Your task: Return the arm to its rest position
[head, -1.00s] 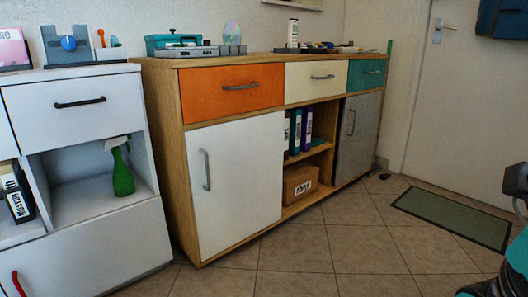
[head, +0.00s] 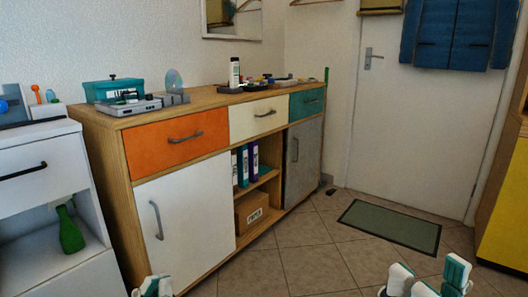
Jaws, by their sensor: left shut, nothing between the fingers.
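My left gripper (head: 155,286) shows at the bottom edge of the head view, left of the middle. Its white and teal fingertips are together with nothing between them. My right gripper (head: 428,280) shows at the bottom right, its white and teal fingers apart and nothing visible between them. Both are in front of the wooden sideboard, over the floor side. The lower parts of both grippers and the arms are cut off by the frame.
The wooden sideboard (head: 104,148) has a closed orange drawer (head: 175,140) and a closed white door (head: 185,225). A disc (head: 173,80) stands upright on top beside a grey device (head: 125,106). A white cabinet (head: 35,180) is at left, a yellow one (head: 507,215) at right. Tiled floor (head: 310,262) is open.

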